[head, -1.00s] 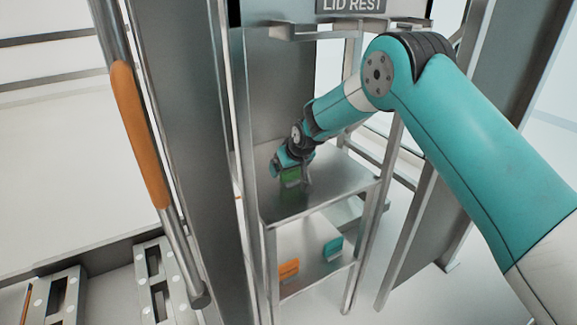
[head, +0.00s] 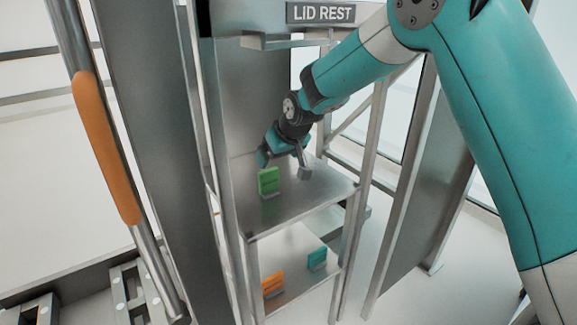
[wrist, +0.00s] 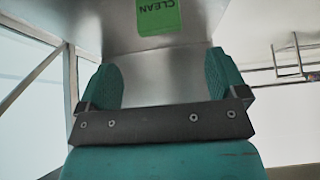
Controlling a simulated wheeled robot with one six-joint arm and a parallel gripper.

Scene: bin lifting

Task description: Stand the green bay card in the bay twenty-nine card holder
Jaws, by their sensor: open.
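The green bay card (head: 269,179) stands upright on the upper metal shelf, with its foot in a small pale holder (head: 270,195). The holder's label is too small to read. The card also shows at the top of the wrist view (wrist: 158,16), with the word CLEAN on it. My gripper (head: 284,165) is open just behind and above the card, apart from it. In the wrist view the space between the two teal fingers (wrist: 163,80) is empty, with the card beyond the fingertips.
An orange card (head: 273,285) and a teal card (head: 317,259) stand on the lower shelf. The LID REST sign (head: 324,13) and its bracket are above. Rack posts flank the shelves. The upper shelf (head: 300,204) is bare right of the card.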

